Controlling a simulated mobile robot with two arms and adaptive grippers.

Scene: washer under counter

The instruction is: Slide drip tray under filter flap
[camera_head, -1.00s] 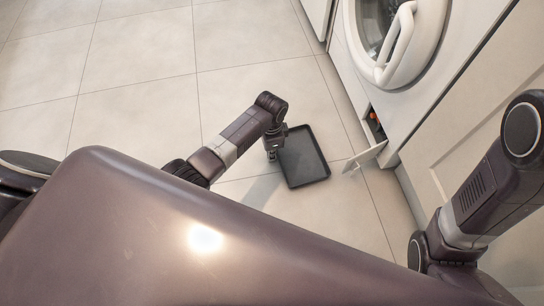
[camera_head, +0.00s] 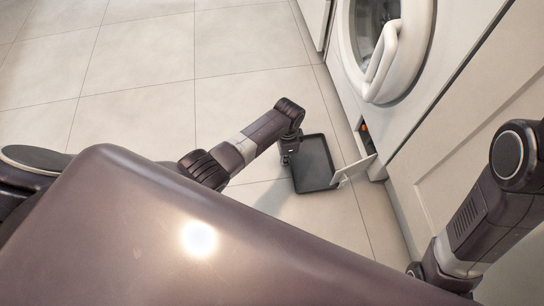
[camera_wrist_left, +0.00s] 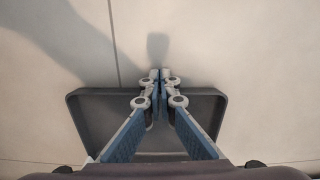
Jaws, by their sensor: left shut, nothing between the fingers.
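The dark grey drip tray (camera_head: 315,165) lies flat on the floor in front of the washer. The open white filter flap (camera_head: 357,170) slants out from the washer's base, and its outer end overlaps the tray's right edge in the head view. My left gripper (camera_head: 287,160) points down at the tray's left side. In the left wrist view its fingers (camera_wrist_left: 160,75) are shut and empty, with the tray (camera_wrist_left: 90,107) showing around and behind them. I cannot tell whether they touch the tray. The right gripper is out of view; only my right arm shows.
The washer door (camera_head: 385,50) is shut above the filter opening (camera_head: 364,134). A white cabinet front (camera_head: 450,150) stands right of the washer. The tiled floor (camera_head: 240,105) left of and beyond the tray is clear.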

